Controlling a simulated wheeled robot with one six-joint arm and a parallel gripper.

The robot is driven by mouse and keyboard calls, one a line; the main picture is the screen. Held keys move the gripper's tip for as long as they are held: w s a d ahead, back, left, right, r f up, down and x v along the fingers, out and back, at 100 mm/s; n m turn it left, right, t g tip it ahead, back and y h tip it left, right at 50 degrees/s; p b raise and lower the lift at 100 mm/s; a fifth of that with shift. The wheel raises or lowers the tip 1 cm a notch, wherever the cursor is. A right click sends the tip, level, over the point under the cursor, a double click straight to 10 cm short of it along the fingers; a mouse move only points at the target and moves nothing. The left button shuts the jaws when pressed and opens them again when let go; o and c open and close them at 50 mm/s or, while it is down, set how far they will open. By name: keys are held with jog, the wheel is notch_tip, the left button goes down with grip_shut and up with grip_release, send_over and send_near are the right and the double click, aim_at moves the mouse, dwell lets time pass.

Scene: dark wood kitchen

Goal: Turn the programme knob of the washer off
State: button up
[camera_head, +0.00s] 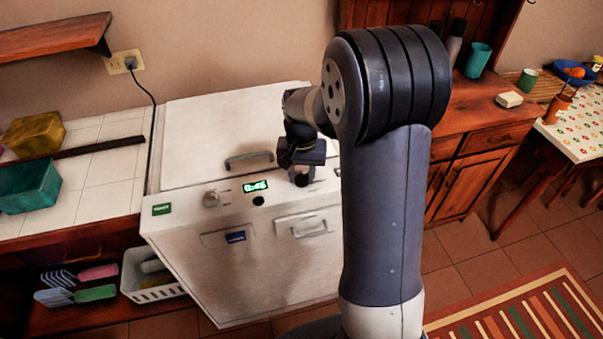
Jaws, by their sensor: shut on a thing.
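The white washer (255,270) stands in the middle of the view, with its control panel along the top front edge. A lit green display (255,186) on the panel appears to read 0:45. A silver knob (211,198) sits left of the display, clear of my gripper. My gripper (301,180) reaches down to the right part of the panel and is shut on a knob there. That knob is mostly hidden by the fingers, so its pointer position cannot be seen. A small dark button (258,201) lies below the display.
The closed lid (225,130) with a handle (249,161) lies behind the panel. A tiled counter (95,185) with a teal box (29,187) is at the left. A wooden cabinet (480,145) stands at the right. My arm covers the area right of the washer.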

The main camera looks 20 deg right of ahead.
aim_at(303, 175)
jog(key=n, duration=0.6)
jog(key=shift+d, duration=0.1)
jog(key=n, duration=0.6)
jog(key=shift+n, duration=0.4)
jog(key=o, duration=1)
jog(key=shift+c, duration=0.2)
notch_tip(303, 175, up, 11)
jog(key=shift+f, duration=0.2)
